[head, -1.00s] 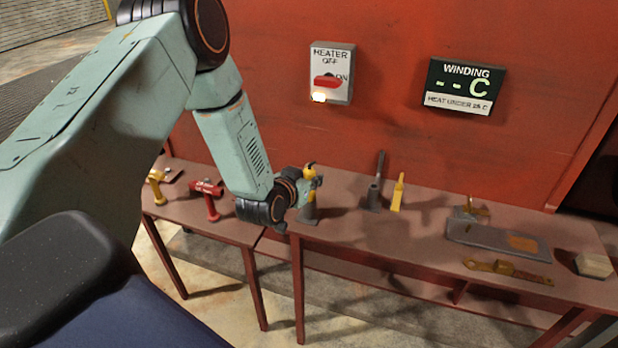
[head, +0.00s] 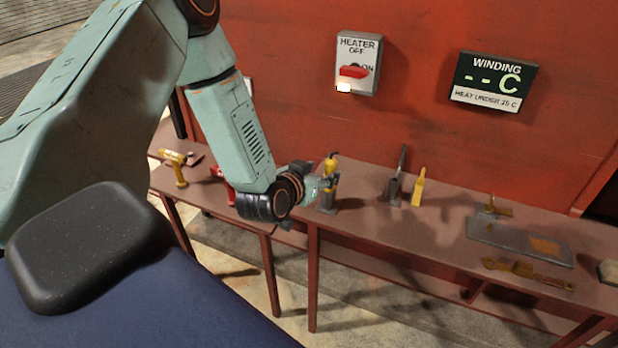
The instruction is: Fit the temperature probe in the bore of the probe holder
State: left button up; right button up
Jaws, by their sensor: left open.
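A yellow upright piece with a dark top, which looks like the temperature probe (head: 331,164), stands at the left end of the long bench in the head view. Below it is a small grey block, which looks like the probe holder (head: 327,208). The yellow piece appears in line with the block, but I cannot tell how deep it sits in the bore. My left gripper (head: 328,184) is open at the yellow piece, just above the block. Its wrist and fingers partly hide both. My right gripper is not in view.
A dark grey stand with a rod (head: 392,190) and a yellow tool (head: 418,188) stand to the right. A grey plate (head: 505,238) and a brass strap (head: 528,271) lie farther right. A heater switch (head: 358,64) and winding display (head: 493,80) hang on the red wall.

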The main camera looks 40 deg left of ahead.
pick_arm(q)
jog(key=v, duration=0.6)
jog(key=shift+s, duration=0.25)
jog(key=shift+r, duration=0.1)
dwell(0.3)
jog(key=s+d+f+n+g+h+b, duration=0.1)
jog(key=s+d+f+g+b, duration=0.15)
jog(key=s+d+f, duration=0.35)
jog(key=s+d+f+n+g+h+b, duration=0.15)
jog(key=s+f+g, duration=0.25)
jog(key=f, duration=0.5)
jog(key=s+d+f+m+g+b, duration=0.2)
jog(key=s+f+g, duration=0.1)
jog(key=s+f, duration=0.4)
jog(key=s+d+f+m+g+b, duration=0.1)
jog(key=s+d+f+g+b, duration=0.1)
jog(key=s+f, duration=0.5)
jog(key=s+g+b, duration=0.1)
jog(key=s+g, duration=0.1)
jog(key=s, duration=0.3)
jog(key=shift+m+y, duration=0.35)
jog(key=shift+d, duration=0.2)
